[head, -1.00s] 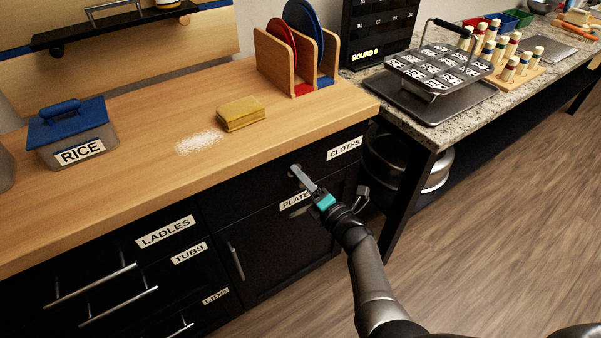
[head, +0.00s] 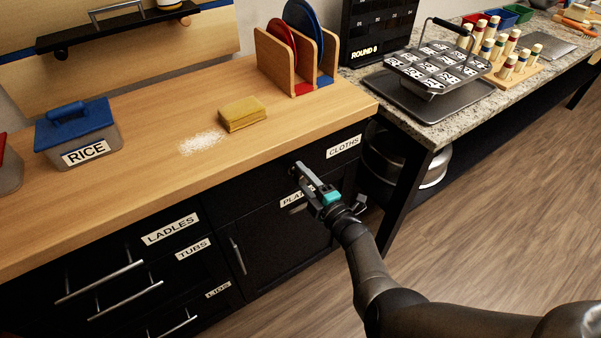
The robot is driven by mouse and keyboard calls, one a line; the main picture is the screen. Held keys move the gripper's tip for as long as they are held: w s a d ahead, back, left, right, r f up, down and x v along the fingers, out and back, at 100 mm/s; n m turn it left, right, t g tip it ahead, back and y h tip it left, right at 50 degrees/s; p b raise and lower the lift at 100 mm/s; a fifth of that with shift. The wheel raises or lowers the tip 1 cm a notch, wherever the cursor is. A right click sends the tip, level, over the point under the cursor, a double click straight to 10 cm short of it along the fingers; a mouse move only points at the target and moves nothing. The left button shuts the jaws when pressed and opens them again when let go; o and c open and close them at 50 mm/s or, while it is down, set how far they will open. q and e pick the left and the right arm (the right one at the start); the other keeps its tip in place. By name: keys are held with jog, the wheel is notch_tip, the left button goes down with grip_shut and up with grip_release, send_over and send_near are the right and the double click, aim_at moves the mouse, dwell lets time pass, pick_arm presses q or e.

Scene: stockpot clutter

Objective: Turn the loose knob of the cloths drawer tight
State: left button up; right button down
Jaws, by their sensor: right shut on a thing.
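The cloths drawer (head: 265,192) is a black drawer front under the wooden counter, with a white CLOTHS label (head: 343,147) at its right. My right gripper (head: 300,173) is at this drawer's front, left of the label. It is shut on the drawer's small knob (head: 295,168), which is mostly hidden by the fingers. The drawer looks closed. How tight the knob sits cannot be seen. My left gripper is out of view.
The counter edge (head: 220,178) runs just above the gripper. A yellow sponge-like block (head: 243,114), white powder (head: 202,141) and a RICE tub (head: 80,140) are on the counter. Bar handles (head: 100,283) stick out at lower left. A granite table (head: 431,135) stands to the right.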

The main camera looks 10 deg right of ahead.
jog(key=shift+d, duration=0.1)
jog(key=shift+m+p, duration=0.45)
jog(key=shift+m, duration=1.85)
jog(key=shift+c, duration=1.7)
grip_release()
